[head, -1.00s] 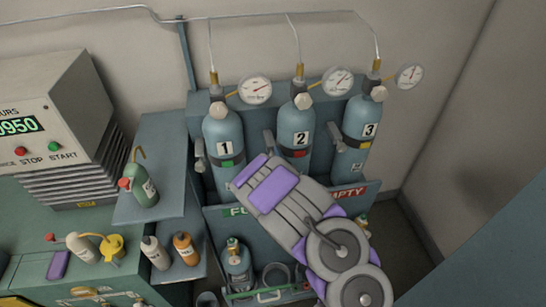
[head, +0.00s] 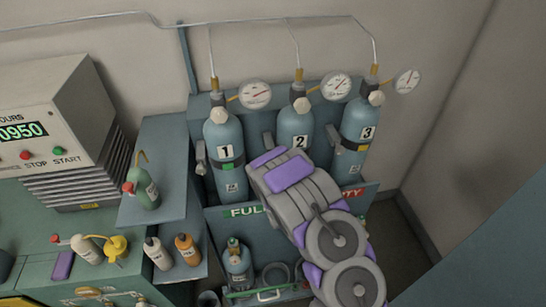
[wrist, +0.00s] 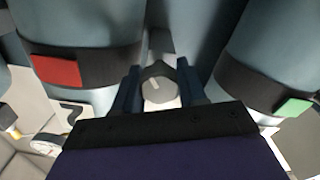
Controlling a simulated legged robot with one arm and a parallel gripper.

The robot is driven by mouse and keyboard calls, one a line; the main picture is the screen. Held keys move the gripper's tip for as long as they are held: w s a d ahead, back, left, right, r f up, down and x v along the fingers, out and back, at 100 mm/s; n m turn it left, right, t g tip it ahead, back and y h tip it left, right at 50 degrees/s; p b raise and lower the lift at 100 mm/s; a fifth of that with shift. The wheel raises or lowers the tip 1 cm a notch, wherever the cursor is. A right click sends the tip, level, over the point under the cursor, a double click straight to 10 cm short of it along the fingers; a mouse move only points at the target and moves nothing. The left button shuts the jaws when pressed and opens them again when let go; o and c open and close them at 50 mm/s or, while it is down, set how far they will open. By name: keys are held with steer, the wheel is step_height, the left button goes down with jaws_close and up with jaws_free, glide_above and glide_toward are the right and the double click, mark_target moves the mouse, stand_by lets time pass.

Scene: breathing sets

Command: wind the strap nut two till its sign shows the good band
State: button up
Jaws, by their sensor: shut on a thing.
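Strap nut two, a grey knob (wrist: 160,88) with a pale mark, sits between two blue cylinders in the wrist view. My gripper (wrist: 159,92) has a dark finger on each side of it and is shut on it. The sign of strap two (wrist: 57,71) shows red in the wrist view, on the black strap of the left cylinder there. In the head view cylinder two (head: 295,122) stands in the middle of the rack; my arm covers its strap and sign. My gripper's fingers are hidden behind my arm in the head view.
Cylinder one (head: 221,135) has a green sign, which also shows in the wrist view (wrist: 293,106). Cylinder three (head: 358,118) stands on the right. Gauges and thin pipes run above. A bench with bottles and a grey console (head: 50,110) is on the left.

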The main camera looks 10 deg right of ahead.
steer(key=shift+m+p, duration=0.65)
steer(key=shift+m, duration=1.05)
steer(key=o, duration=0.8)
steer(key=shift+s, duration=0.1)
